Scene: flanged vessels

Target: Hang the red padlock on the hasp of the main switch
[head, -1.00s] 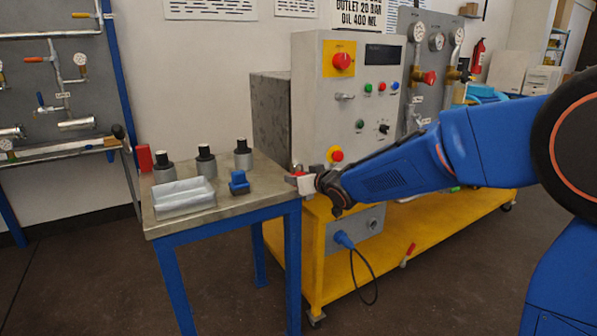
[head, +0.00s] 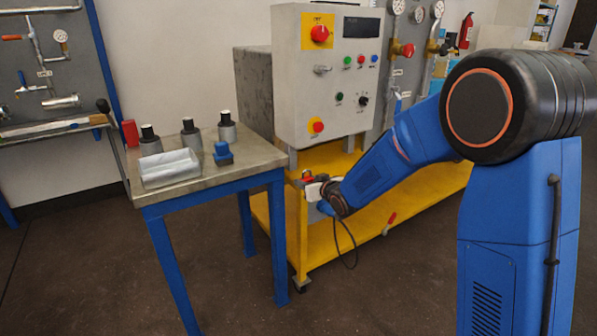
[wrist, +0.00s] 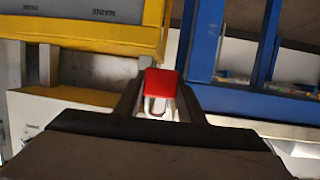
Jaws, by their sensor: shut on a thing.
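The red padlock (wrist: 161,82) sits between the two fingers of my gripper (wrist: 160,92) in the wrist view, with part of its pale shackle showing below the red body. In the head view my gripper (head: 311,182) is low in front of the yellow frame, right of the table's edge, and a bit of red padlock (head: 306,175) shows at its tip. The main switch (head: 320,33) is a red knob on a yellow plate, high on the grey cabinet, well above my gripper. A small metal fitting (head: 322,69) sticks out below it; I cannot tell if it is the hasp.
The grey cabinet (head: 290,85) stands on a yellow cart (head: 355,215). A dark cable hangs by the cart.

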